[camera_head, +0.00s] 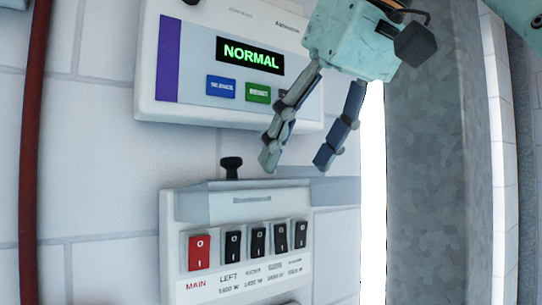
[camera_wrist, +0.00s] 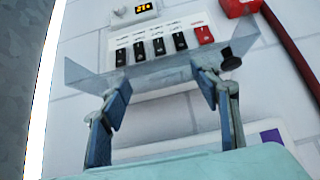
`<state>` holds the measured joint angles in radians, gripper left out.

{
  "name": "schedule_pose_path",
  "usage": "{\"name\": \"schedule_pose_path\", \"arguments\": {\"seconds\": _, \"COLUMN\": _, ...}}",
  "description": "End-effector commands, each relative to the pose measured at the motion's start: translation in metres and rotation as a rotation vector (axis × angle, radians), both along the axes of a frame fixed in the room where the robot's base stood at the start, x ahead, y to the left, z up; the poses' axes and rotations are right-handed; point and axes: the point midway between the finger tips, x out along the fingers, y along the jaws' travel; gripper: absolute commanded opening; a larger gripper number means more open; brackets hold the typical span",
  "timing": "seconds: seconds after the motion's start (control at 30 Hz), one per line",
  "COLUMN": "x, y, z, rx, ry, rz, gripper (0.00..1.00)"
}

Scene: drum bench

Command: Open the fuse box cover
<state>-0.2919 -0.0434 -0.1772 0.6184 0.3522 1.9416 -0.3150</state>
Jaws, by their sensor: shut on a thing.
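The fuse box (camera_head: 172,245) is on the white block wall, low in the head view. Its red main switch (camera_head: 199,251) and a row of black switches show uncovered. The clear grey cover (camera_head: 338,190) juts out from the box's top edge, above the switches. In the wrist view, which is upside down, the cover (camera_wrist: 84,78) spreads out beyond the switches. My gripper (camera_head: 297,162) reaches down from above. Its two fingers stand well apart at the cover, and it is shut on the cover; the exact contact is hard to see.
A control panel (camera_head: 190,62) reading NORMAL is on the wall above the box. A black knob (camera_head: 231,166) stands at the box's top. A red pipe (camera_head: 32,130) runs down the left. A grey column (camera_head: 425,180) stands to the right.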

Motion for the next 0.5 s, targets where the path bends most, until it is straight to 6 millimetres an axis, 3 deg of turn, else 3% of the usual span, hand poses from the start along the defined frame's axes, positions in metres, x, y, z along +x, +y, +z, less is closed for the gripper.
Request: {"name": "schedule_pose_path", "arguments": {"seconds": 0.5, "x": 0.0012, "y": -0.0002, "z": -0.0047, "rx": -0.014, "ry": 0.023, "rz": 0.001, "gripper": 0.13}}
